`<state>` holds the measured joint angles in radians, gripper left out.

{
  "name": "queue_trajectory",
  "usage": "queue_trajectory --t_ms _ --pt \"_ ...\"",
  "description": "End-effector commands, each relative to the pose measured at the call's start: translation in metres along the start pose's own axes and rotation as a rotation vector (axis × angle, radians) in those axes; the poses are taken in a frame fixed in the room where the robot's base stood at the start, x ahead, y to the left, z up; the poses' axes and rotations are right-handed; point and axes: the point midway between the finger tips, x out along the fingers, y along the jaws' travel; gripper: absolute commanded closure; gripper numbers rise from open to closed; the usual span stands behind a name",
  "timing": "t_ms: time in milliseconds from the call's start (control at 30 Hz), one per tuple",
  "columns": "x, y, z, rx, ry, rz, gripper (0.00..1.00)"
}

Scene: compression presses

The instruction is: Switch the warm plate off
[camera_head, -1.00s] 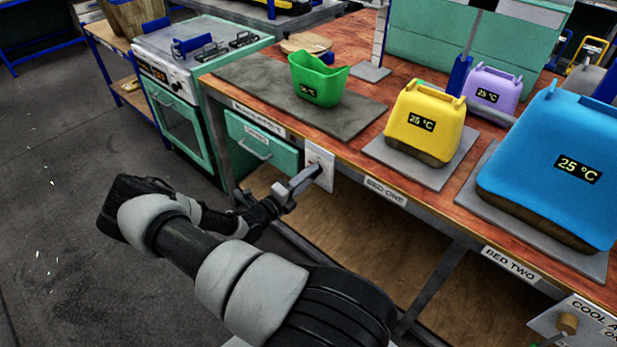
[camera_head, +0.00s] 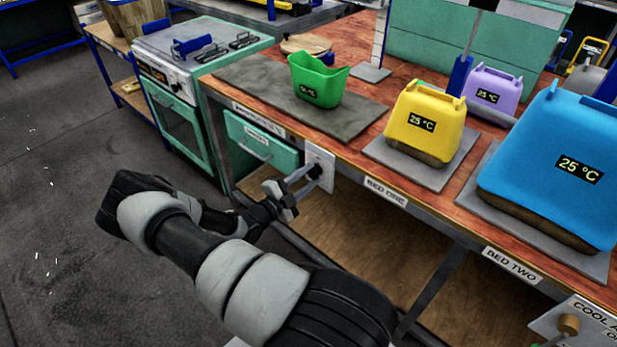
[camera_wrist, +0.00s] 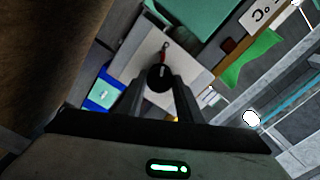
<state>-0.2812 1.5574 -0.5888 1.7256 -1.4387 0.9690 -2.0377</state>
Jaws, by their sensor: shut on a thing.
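The dark round switch knob (camera_wrist: 160,78) sits on a pale wall plate in the wrist view. In the head view the pale plate (camera_head: 326,157) is on the bench front, beside the green drawer. My gripper (camera_head: 309,179) is at this plate with its two fingers around the knob. The wrist view also shows the fingers (camera_wrist: 160,90) closed on it. A small red mark shows on the plate beyond the knob. The grey warm plate (camera_head: 250,76) lies on the bench top above. A green open container (camera_head: 315,80) stands on it, its display too small to read surely.
A green drawer (camera_head: 262,148) is left of the switch plate. Yellow (camera_head: 425,110), purple (camera_head: 490,85) and blue (camera_head: 560,150) containers, each showing 25 °C, stand to the right on the bench. A stove (camera_head: 175,110) is at the left, with open floor before it.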

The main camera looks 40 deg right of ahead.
Motion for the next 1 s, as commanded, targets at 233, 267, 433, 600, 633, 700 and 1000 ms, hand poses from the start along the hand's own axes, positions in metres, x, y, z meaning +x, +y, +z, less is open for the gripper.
queue_trajectory --t_ms 233,267,433,600,633,700,1000 --pt "-0.001 0.0012 0.0003 -0.032 -0.001 0.002 0.9" --pt "-0.001 0.0012 0.0003 -0.033 -0.001 0.002 0.9" --pt "-0.001 0.0012 0.0003 -0.034 -0.001 0.002 0.9" --pt "-0.001 0.0013 0.0003 -0.034 -0.001 0.002 0.63" --pt "-0.001 0.0012 0.0003 -0.034 -0.001 0.002 0.57" --pt "-0.0008 0.001 0.0002 -0.033 -0.001 0.001 0.49" --pt "-0.0021 0.0002 0.0002 -0.031 -0.001 0.0 0.49"
